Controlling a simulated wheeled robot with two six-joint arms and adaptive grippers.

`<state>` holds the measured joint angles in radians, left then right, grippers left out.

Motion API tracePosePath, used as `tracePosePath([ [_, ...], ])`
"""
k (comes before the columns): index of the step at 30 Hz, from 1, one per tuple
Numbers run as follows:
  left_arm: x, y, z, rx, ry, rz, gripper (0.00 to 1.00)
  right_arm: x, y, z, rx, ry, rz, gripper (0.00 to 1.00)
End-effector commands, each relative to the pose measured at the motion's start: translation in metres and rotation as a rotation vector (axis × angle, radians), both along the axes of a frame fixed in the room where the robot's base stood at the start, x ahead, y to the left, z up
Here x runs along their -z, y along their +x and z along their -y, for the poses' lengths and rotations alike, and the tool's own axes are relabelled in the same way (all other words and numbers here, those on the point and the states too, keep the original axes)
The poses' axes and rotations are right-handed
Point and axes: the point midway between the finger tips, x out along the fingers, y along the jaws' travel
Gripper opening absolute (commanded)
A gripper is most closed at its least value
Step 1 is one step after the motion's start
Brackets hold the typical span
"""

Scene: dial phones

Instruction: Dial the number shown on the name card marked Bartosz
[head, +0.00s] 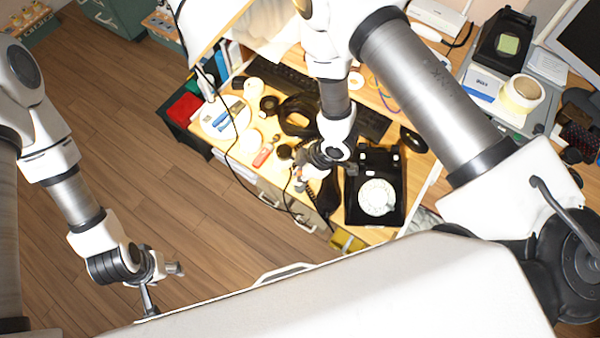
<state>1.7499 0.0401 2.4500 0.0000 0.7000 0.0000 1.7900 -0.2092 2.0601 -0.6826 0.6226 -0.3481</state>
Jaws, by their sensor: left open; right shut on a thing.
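A black dial phone (390,214) with a white round dial (376,197) stands on the desk near its front edge. Its cradle at the back looks empty. My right gripper (328,166) is just left of the phone, shut on what looks like its black handset (328,192), which hangs beside the phone. The gripper and wrist partly hide the grip. My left gripper (163,284) is open and empty over the floor at the lower left, far from the desk. I cannot make out a name card marked Bartosz or any number.
The desk (376,234) is crowded left of the phone with a black tape dispenser (298,122), a keyboard (285,83) and small items. A dark cable hangs across the left side. The wooden floor (140,150) at left is clear.

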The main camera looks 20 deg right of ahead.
Motion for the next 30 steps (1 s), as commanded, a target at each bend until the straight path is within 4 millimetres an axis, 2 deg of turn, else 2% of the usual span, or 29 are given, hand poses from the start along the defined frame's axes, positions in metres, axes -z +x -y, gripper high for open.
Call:
tracePosePath([
  [30, 0.02, 0.0, 0.0, 0.0, 0.0, 0.0, 0.57, 0.025, 0.0, 0.0, 0.0, 0.0, 0.0, 0.0],
])
